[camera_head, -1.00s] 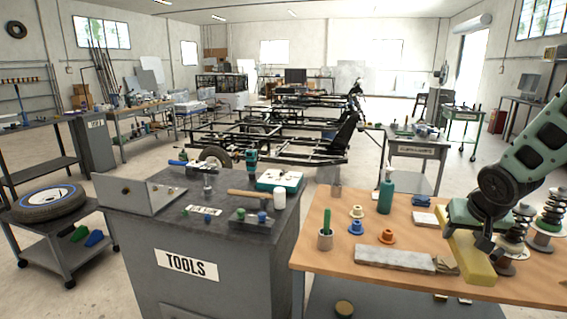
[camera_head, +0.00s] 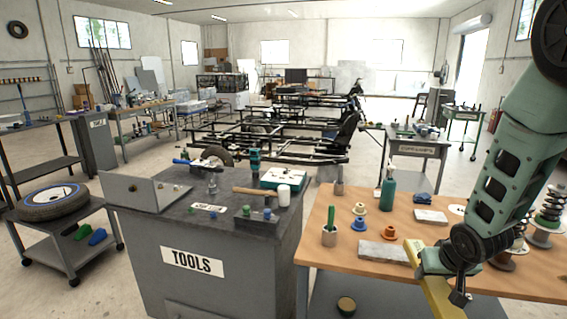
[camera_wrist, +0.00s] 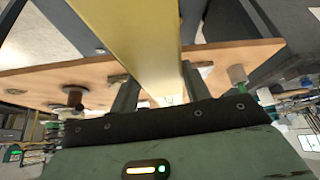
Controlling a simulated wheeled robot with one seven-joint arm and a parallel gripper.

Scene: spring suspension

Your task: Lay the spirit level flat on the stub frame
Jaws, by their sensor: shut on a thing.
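The spirit level is a long yellow bar (camera_head: 438,297), held at the near edge of the wooden bench in the head view. My gripper (camera_head: 444,279) is shut on it. In the wrist view the yellow bar (camera_wrist: 125,35) runs away from between the two dark fingers of my gripper (camera_wrist: 160,90). Its far end is cut off there. A black tubular frame (camera_head: 290,150) stands on the floor beyond the benches, well away from the level. I cannot tell for sure whether it is the stub frame.
The wooden bench (camera_head: 335,258) holds a grey slab (camera_head: 384,252), coloured spools (camera_head: 359,224), a green bottle (camera_head: 387,194) and coil springs (camera_head: 547,215) at the right. A grey tools cabinet (camera_head: 215,272) stands left of it. A floor gap lies behind the bench.

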